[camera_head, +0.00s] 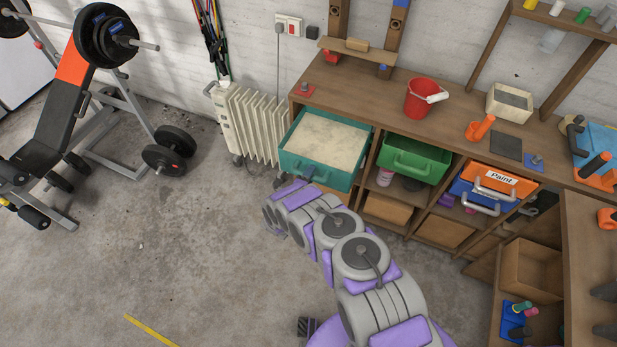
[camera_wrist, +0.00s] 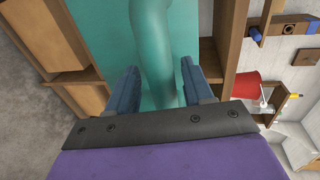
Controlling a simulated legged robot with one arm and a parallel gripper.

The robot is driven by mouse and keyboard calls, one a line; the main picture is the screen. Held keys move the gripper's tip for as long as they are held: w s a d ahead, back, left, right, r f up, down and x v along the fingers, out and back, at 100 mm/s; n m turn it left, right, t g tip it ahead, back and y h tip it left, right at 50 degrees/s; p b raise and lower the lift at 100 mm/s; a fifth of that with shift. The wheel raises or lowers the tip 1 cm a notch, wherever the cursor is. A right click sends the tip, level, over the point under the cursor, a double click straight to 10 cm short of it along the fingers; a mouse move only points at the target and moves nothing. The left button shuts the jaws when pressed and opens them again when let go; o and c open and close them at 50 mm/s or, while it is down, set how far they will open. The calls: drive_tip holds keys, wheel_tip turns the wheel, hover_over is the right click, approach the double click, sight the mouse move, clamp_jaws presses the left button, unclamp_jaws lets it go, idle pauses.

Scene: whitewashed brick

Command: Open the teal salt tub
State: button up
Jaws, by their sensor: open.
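The teal salt tub (camera_head: 326,178) sticks out of its bay at the left end of the wooden shelving in the head view. Its open top shows a pale, grainy fill. My gripper (camera_head: 303,179) is at the tub's front face. In the wrist view the teal front (camera_wrist: 100,30) fills the upper middle, and its rounded teal handle (camera_wrist: 155,50) runs between the two blue fingers. My gripper (camera_wrist: 160,88) is open, with one finger on each side of the handle. Whether either finger touches the handle is unclear.
A green bin (camera_head: 414,160) sits right of the tub, with orange and blue bins beyond. A red bucket (camera_head: 420,98) stands on the worktop. A white radiator (camera_head: 252,125) is close on the left. The concrete floor (camera_head: 190,250) in front is mostly clear.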

drive_tip(key=shift+s, duration=0.1)
drive_tip(key=p+v, duration=0.4)
drive_tip(key=v, duration=1.3)
drive_tip(key=w+r+n+g+y+b, duration=0.25)
drive_tip(key=w+r+n, duration=0.25)
drive_tip(key=w+r, duration=0.85)
drive_tip(key=d+r+n+g+y, duration=0.35)
drive_tip(key=d+r+n, duration=0.4)
drive_tip(key=r, duration=0.65)
drive_tip(key=s+d+r+n+g+b, duration=0.1)
drive_tip(key=s+d+r+g, duration=0.15)
drive_tip(key=s, duration=0.35)
drive_tip(key=s+d+r+n+g, duration=0.1)
drive_tip(key=s+d+r, duration=0.25)
drive_tip(key=s, duration=0.25)
drive_tip(key=s+d+r+n+g+b, duration=0.1)
drive_tip(key=s+d+r, duration=0.25)
drive_tip(key=s, duration=0.25)
drive_tip(key=s+d+r+n+g, duration=0.1)
drive_tip(key=s+d+n+g, duration=0.1)
drive_tip(key=s, duration=0.8)
drive_tip(key=s+d+r+n+g+b, duration=0.1)
drive_tip(key=s+d+r+n+g, duration=0.1)
drive_tip(key=s, duration=0.8)
drive_tip(key=s+d+r+n+g, duration=0.1)
drive_tip(key=s+d+n+g, duration=0.1)
drive_tip(key=s, duration=0.8)
drive_tip(key=shift+s+d+r+h, duration=0.3)
drive_tip(key=shift+s+d+r, duration=0.1)
drive_tip(key=shift+d, duration=0.25)
